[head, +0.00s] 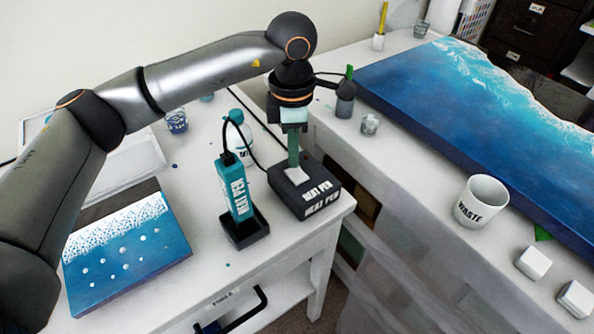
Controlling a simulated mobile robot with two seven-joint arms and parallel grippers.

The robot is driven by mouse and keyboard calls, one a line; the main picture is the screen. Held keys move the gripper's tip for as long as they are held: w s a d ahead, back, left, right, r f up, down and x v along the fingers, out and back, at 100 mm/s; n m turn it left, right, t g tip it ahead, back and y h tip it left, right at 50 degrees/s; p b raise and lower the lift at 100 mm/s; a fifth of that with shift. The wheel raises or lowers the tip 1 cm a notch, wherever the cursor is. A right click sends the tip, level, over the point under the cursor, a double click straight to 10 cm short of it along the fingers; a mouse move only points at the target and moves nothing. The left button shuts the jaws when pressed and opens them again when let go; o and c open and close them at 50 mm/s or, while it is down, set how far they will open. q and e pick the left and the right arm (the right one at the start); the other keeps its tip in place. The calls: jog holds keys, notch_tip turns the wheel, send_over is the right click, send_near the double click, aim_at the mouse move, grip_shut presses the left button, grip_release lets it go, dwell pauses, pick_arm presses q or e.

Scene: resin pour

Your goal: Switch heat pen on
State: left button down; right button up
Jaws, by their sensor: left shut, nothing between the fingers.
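The teal heat pen (236,190) stands upright in a black holder (246,228) on the white table. A black cable runs from its top. A black box labelled "HEAT PEN" (318,195) sits just right of the holder, near the table's right edge. My left gripper (296,174) points straight down over the box, shut and empty. Its fingertips are at the box's top, by a pale patch there; I cannot tell whether they touch it. Any switch under the fingertips is hidden or too small to make out. My right gripper is not in view.
A blue wave panel (128,247) lies left of the pen. A bottle (240,145) stands behind it, partly hidden. Across a gap, another table holds a large blue resin panel (440,110), a cup labelled "WASTE" (481,202) and white blocks (534,261).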

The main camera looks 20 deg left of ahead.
aim_at(294, 170)
pick_arm(q)
jog(key=shift+f+b, duration=0.8)
jog(key=shift+f, duration=0.25)
dwell(0.4)
jog(key=shift+r+p, duration=2.2)
jog(key=shift+r, duration=1.4)
